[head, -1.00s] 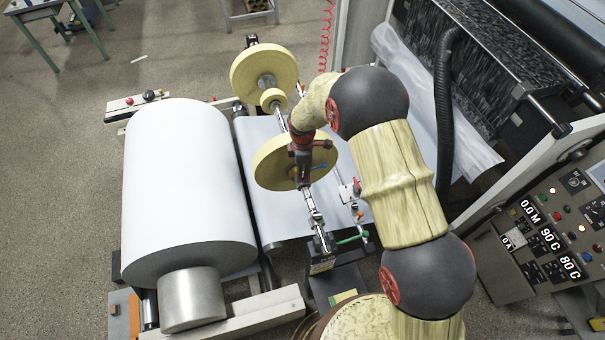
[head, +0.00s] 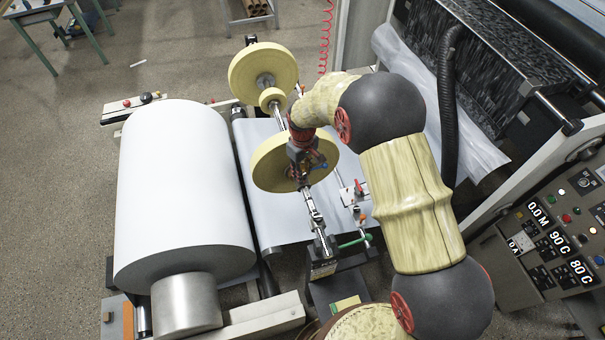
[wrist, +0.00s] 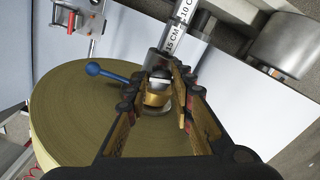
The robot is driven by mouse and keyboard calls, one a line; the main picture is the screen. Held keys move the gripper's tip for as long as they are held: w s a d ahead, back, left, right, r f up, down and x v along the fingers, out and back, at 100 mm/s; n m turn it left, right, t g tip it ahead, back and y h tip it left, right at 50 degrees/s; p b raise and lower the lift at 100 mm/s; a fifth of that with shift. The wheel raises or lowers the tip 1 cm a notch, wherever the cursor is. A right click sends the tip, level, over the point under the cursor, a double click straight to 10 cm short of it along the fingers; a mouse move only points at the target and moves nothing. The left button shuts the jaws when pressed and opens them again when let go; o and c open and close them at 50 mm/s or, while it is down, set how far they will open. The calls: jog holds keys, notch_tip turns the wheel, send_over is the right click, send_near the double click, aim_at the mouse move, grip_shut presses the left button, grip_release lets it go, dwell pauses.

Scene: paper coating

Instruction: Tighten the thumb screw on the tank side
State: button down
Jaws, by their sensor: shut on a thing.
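A thumb screw with a brass-coloured body and a pale top (wrist: 157,97) sits between my gripper's fingers in the wrist view. My gripper (wrist: 166,74) is shut on it, with one finger on each side. The screw is beside the flat face of a yellow tape roll (wrist: 75,115), on the shaft line. A blue lever (wrist: 95,69) sticks out to the left of it. In the head view my gripper (head: 303,181) points down at the nearer roll (head: 272,163); the screw is hidden there. I cannot tell which side is the tank side.
A scale bar marked in centimetres (wrist: 180,30) runs away from the screw. A second yellow roll (head: 262,70) stands farther along the shaft. A large white paper roll (head: 180,190) lies left. A control panel (head: 550,240) and coating machine stand right.

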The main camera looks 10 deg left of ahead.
jog(key=shift+m+b, duration=0.5)
jog(key=shift+m, duration=1.4)
jog(key=c, duration=1.6)
grip_release()
jog(key=shift+c, duration=0.2)
jog(key=shift+o, duration=0.5)
notch_tip(320, 180, up, 12)
